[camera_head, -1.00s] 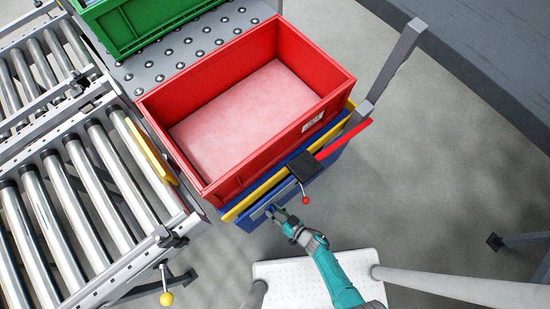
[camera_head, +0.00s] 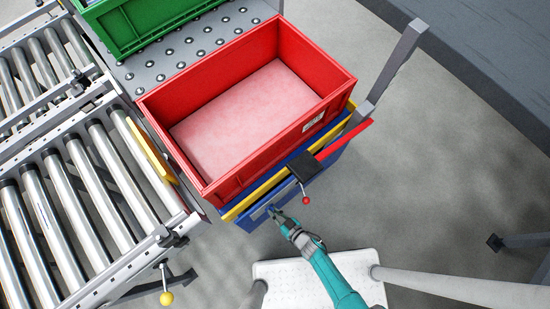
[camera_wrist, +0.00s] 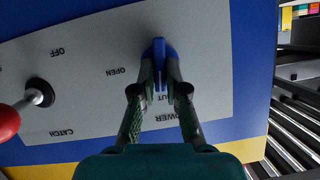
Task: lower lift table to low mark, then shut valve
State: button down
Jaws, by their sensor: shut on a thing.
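The lift table (camera_head: 243,213), with blue and yellow sides, stands under a red crate (camera_head: 180,165). In the wrist view its side carries a grey panel (camera_wrist: 80,95) marked OFF, OPEN and CATCH, with two more words partly hidden, ending in UT and OWER. My gripper (camera_wrist: 160,82) is shut on a blue handle (camera_wrist: 159,50) on this panel, right of OPEN and above the partly hidden words. In the head view my gripper (camera_head: 272,211) is at the table's near side. A lever with a red knob (camera_wrist: 8,122) is at the panel's left. I see no low mark.
Roller conveyors (camera_head: 85,200) lie close on the left, with a yellow knob (camera_head: 166,298) at the front. A green crate (camera_head: 140,25) stands behind on a ball-studded plate (camera_head: 175,55). A grey post (camera_head: 395,65) and red bar (camera_head: 343,140) are at right.

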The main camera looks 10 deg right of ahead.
jog(key=shift+a+n+h, duration=0.15)
jog(key=shift+n+h, duration=0.25)
jog(key=shift+n, duration=0.2)
jog(key=c, duration=1.2)
grip_release()
jog(key=shift+s, duration=0.1)
jog(key=v, duration=0.7)
jog(key=shift+s, duration=0.2)
